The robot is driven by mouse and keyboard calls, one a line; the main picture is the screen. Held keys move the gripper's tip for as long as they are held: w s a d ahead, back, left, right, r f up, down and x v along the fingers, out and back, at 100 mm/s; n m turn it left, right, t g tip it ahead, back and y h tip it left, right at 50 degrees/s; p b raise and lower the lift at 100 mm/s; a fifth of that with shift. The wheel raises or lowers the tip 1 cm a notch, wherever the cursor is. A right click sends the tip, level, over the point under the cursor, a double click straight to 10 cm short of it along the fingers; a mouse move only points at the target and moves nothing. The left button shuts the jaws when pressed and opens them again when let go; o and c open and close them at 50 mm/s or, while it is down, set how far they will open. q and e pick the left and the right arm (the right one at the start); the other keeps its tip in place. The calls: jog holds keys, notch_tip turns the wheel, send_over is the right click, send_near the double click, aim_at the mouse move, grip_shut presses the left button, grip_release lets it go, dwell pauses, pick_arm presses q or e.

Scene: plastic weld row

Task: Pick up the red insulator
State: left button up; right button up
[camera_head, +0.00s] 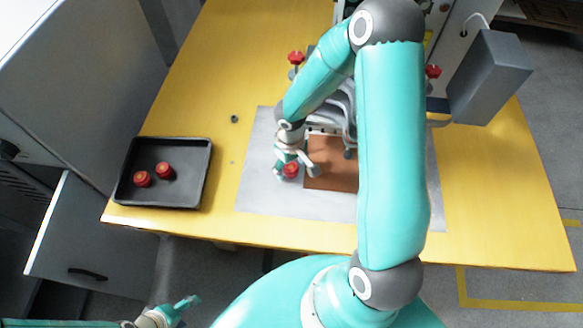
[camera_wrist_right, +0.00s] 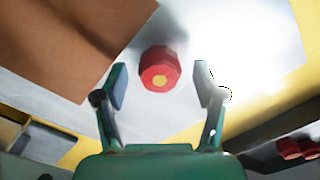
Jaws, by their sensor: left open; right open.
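A red insulator (camera_head: 290,170) with a yellowish centre sits on the grey metal plate (camera_head: 258,190), just left of a brown sheet (camera_head: 330,178). My right gripper (camera_head: 297,172) is open around or just above it. In the right wrist view the red insulator (camera_wrist_right: 160,69) lies slightly beyond the open fingertips (camera_wrist_right: 162,86), centred between them, with no visible contact. Two more red insulators (camera_head: 142,179) (camera_head: 165,171) stand in the black tray (camera_head: 188,202) at the left. My left gripper (camera_head: 183,307) is open and empty, low in the picture, away from the table top.
A machine with grey hoses (camera_head: 345,105) and red knobs (camera_head: 296,57) (camera_head: 433,71) stands behind the plate, partly hidden by my right arm. A small dark part (camera_head: 234,119) lies on the yellow table (camera_head: 215,80). The table between tray and plate is mostly clear.

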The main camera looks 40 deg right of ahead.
jog(key=shift+f, duration=0.75)
jog(key=c, duration=1.3)
jog(key=shift+o, duration=0.2)
jog(key=shift+r, duration=0.15)
